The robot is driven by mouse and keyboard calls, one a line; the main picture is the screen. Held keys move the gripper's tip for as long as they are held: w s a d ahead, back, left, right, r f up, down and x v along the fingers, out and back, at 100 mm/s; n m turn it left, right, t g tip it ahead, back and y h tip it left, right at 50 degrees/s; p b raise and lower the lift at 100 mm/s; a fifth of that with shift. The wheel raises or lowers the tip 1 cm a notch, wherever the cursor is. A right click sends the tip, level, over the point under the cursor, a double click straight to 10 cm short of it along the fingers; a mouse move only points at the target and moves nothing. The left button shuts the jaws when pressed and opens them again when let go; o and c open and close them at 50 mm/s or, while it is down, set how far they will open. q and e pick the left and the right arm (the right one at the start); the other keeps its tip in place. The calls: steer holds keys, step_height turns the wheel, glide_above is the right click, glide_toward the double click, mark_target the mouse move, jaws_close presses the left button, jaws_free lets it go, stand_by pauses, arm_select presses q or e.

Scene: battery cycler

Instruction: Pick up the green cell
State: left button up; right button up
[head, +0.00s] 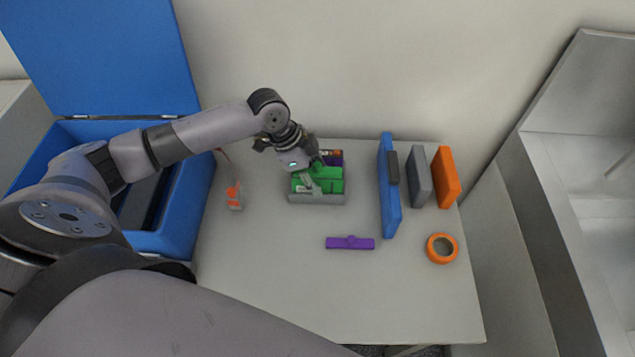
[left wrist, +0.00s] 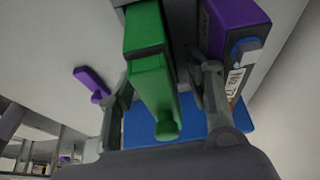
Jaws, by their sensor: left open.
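The green cell (head: 328,173) sits in a grey tray (head: 318,199) on the table. In the left wrist view the green cell (left wrist: 158,87) is a long block with a rounded knob at its near end. My left gripper (head: 314,173) is over the tray, pointing down. It is open, with one finger on each side of the green cell in the left wrist view. I cannot tell whether the fingers touch it. The gripper hides part of the tray. My right gripper is not in view.
A purple block (left wrist: 232,30) with a white label stands close beside the right finger. Another purple piece (head: 350,243) lies on the table (head: 290,280). A blue panel (head: 389,195), grey block (head: 417,177), orange block (head: 445,178) and orange ring (head: 430,251) are right. An open blue box (head: 195,205) is left.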

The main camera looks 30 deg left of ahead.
arm_select(q)
steer(key=shift+c, duration=0.4)
jaws_close()
steer(key=shift+r, duration=0.1)
stand_by(0.3)
